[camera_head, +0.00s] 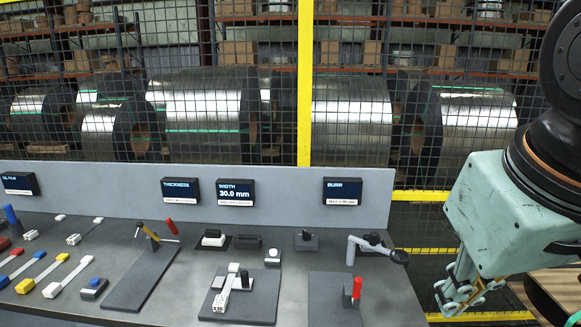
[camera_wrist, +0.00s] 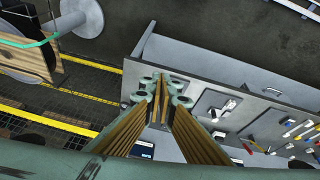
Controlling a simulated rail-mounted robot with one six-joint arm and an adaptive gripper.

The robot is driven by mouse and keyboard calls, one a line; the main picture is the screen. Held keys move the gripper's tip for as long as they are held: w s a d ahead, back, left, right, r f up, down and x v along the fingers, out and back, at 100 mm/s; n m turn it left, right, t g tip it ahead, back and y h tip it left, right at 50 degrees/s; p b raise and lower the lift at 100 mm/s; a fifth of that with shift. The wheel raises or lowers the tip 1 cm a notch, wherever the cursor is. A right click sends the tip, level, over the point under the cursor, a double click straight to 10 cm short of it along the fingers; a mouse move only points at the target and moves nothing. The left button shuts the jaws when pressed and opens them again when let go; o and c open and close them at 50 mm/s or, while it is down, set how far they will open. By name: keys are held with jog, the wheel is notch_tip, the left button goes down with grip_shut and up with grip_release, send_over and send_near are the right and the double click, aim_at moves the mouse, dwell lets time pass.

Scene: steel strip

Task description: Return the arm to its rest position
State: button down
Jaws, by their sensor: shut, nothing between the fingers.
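My gripper (camera_head: 455,300) hangs at the lower right in the head view, below the pale green wrist housing (camera_head: 505,215). It is beyond the right end of the grey bench (camera_head: 245,254) and apart from it. In the wrist view the fingers of my gripper (camera_wrist: 163,90) come together at their tips, shut with nothing between them. My black arm links above the wrist are cut off by the right edge of the head view.
The bench carries several tools, strips and fixtures, including a swing-arm stand (camera_head: 376,246) near its right end. Displays line its back panel; the width display (camera_head: 235,192) reads 30.0 mm. A yellow-posted mesh fence (camera_head: 304,85) and steel coils (camera_head: 195,112) stand behind.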

jog(key=s+a+f, duration=0.1)
jog(key=s, duration=0.6)
jog(key=shift+f+m+y, duration=0.3)
jog(key=shift+m, duration=0.1)
jog(key=shift+w+a, duration=0.1)
jog(key=shift+w, duration=0.1)
dwell(0.8)
